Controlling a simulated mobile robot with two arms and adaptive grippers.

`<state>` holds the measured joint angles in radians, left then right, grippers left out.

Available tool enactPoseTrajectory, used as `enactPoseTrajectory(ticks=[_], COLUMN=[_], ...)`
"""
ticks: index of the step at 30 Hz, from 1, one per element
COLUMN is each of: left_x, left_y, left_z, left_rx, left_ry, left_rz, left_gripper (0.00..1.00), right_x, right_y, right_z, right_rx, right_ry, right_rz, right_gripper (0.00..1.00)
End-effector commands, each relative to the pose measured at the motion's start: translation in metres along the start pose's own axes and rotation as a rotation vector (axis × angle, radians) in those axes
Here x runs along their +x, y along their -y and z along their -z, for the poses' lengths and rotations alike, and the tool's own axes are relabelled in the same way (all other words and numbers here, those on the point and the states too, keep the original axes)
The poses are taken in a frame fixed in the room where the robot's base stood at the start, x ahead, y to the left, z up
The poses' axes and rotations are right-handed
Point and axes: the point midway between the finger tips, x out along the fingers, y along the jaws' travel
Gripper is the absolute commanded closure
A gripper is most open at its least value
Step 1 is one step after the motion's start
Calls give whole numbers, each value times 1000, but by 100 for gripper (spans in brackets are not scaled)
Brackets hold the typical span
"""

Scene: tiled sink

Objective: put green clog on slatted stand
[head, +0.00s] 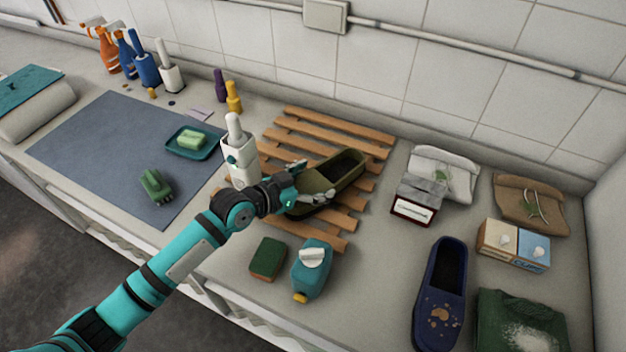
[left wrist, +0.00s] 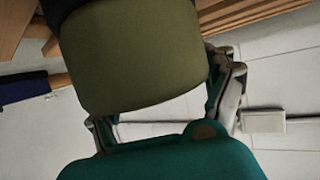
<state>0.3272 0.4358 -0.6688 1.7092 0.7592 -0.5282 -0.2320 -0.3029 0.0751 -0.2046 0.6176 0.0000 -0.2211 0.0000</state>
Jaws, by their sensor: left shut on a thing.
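The green clog (head: 337,180), olive green with a dark inside, is at the slatted stand (head: 343,126), over its wooden slats. My left gripper (head: 303,186) is shut on the clog at its left end. In the left wrist view the clog (left wrist: 130,55) fills the upper middle, between the fingers of the gripper (left wrist: 165,112). The clog's underside is hidden in the head view, so I cannot tell whether it touches the slats. The right gripper is not in view.
A white holder with a brush (head: 238,155) stands close behind my left gripper. A sponge (head: 267,259) and a teal bottle (head: 312,268) lie in front of the stand. A navy clog (head: 440,295) and a red-edged box (head: 413,208) are to the right.

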Motion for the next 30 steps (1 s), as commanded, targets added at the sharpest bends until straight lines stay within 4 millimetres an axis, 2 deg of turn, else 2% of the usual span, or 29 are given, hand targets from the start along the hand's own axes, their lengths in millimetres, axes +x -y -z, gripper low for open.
enactPoseTrajectory(ticks=[4,11,12,16,26,30], left_x=[1,2,2,2,0,-17], left_y=[0,0,0,0,0,1], left_z=[-1,-5,-6,-5,0,-5], left_rx=[0,0,0,-1,-1,1], left_ry=[-4,-3,-1,-1,-1,1], left_rz=[0,0,0,0,0,1], left_gripper=[56,56,16,0,0,0], right_x=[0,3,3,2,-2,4], right_y=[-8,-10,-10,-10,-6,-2], right_z=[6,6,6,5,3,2], right_rx=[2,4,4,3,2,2], right_ry=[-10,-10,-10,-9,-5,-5], right_rz=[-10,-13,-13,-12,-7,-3], right_gripper=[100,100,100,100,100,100])
